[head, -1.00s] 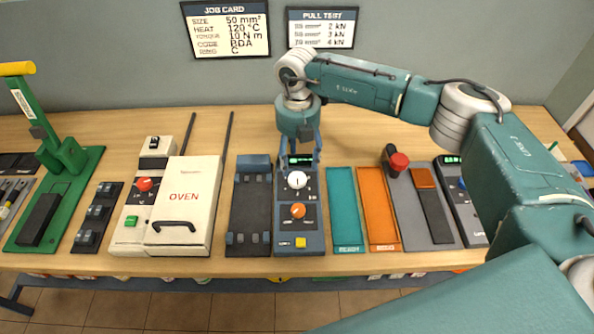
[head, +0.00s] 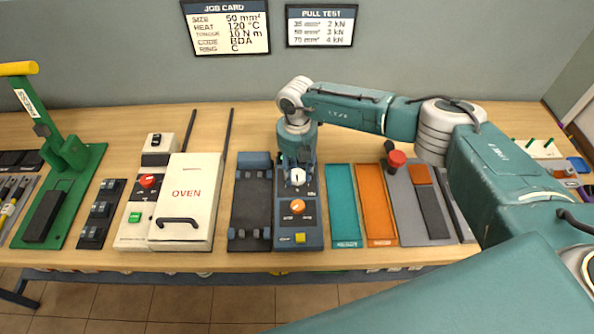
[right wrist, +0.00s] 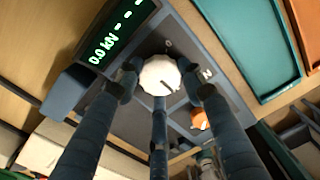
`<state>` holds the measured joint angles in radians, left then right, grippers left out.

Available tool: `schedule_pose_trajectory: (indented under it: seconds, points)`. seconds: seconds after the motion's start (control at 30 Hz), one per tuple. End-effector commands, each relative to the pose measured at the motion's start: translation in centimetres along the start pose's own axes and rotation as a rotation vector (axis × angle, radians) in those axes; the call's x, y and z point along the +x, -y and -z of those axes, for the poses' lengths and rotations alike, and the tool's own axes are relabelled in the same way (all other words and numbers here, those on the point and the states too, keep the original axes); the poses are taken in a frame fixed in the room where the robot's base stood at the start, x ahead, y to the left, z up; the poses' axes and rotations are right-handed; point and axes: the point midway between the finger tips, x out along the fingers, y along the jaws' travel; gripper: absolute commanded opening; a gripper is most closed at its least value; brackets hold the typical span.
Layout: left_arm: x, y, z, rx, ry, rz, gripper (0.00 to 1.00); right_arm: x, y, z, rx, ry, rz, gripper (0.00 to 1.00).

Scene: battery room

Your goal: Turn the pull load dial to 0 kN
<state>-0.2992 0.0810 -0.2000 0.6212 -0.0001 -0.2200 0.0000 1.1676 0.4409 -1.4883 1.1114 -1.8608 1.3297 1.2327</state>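The white round dial (head: 299,177) sits near the top of the dark blue pull tester panel (head: 284,220). It also shows in the right wrist view (right wrist: 160,76), with a dark pointer line towards its lower right edge. My right gripper (head: 297,170) is lowered over the dial from behind. In the right wrist view its fingers (right wrist: 161,84) stand spread on both sides of the dial, very close to its rim; contact cannot be made out. A green-lit display (right wrist: 118,30) beside the dial reads 0.0 kN. My left gripper is out of view.
An orange knob (head: 297,206) and a yellow button (head: 300,238) lie nearer the front on the panel. A dark fixture (head: 250,215) stands directly left, a teal tray (head: 344,205) right. A pull test card (head: 321,26) hangs on the wall.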

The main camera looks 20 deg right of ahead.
Motion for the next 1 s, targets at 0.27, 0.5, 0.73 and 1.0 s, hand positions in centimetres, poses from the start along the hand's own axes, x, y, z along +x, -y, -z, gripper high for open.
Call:
schedule_pose_trajectory:
  seconds: [0.27, 0.5, 0.73, 1.0]
  points:
    - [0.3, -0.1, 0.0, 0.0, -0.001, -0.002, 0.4, 0.0, 0.0, 0.0, -0.015, 0.001, -0.001, 0.13]
    - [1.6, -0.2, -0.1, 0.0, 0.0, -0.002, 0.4, 0.3, -0.1, -0.1, -0.112, 0.002, -0.002, 0.13]
    - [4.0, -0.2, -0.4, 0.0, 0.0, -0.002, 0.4, 0.5, 0.0, -0.1, -0.298, 0.002, -0.002, 0.13]
    - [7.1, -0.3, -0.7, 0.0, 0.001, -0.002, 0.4, 0.5, -0.1, -0.1, -0.556, 0.004, -0.002, 0.13]
